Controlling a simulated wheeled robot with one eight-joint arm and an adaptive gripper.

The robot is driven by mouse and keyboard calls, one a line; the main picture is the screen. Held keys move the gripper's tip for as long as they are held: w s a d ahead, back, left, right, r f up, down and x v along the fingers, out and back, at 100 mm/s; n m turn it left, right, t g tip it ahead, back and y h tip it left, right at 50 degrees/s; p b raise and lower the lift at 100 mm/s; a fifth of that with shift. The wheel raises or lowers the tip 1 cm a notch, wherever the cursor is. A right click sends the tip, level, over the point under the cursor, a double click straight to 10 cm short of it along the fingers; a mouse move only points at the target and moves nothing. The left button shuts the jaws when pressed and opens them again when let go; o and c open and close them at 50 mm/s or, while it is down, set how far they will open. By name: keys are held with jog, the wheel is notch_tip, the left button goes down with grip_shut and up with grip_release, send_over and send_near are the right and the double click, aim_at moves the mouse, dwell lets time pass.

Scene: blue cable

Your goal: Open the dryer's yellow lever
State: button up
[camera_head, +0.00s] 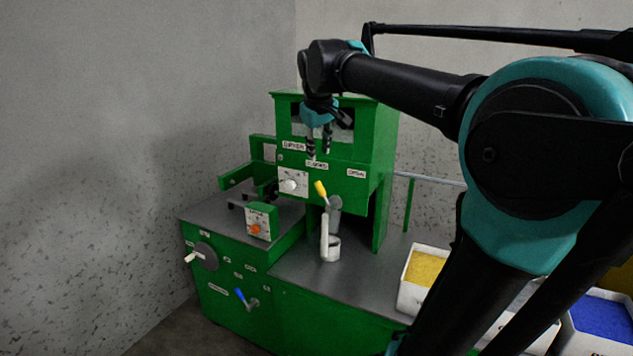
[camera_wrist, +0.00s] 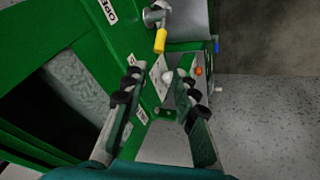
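The yellow lever (camera_head: 321,188) sits on the front of the green dryer (camera_head: 340,170), below the middle label, its yellow tip tilted up and left from a grey pivot. An "OPEN" label (camera_head: 356,173) is to its right. In the wrist view the yellow lever (camera_wrist: 160,40) shows at the top middle, beyond the fingertips, with the grey pivot above it. My gripper (camera_head: 319,152) hangs in front of the dryer's upper part, above the lever and apart from it. In the wrist view my gripper (camera_wrist: 158,77) has its two fingers spread, with nothing held between them.
A white knob (camera_head: 290,186) and an orange-knobbed box (camera_head: 262,221) are to the left. A blue lever (camera_head: 241,296) is lower down. Bins with yellow (camera_head: 424,268) and blue contents stand at right.

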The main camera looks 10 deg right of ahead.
aim_at(319, 183)
jog(key=x, duration=1.7)
jog(key=shift+w, duration=0.15)
jog(key=shift+c, duration=0.5)
grip_shut()
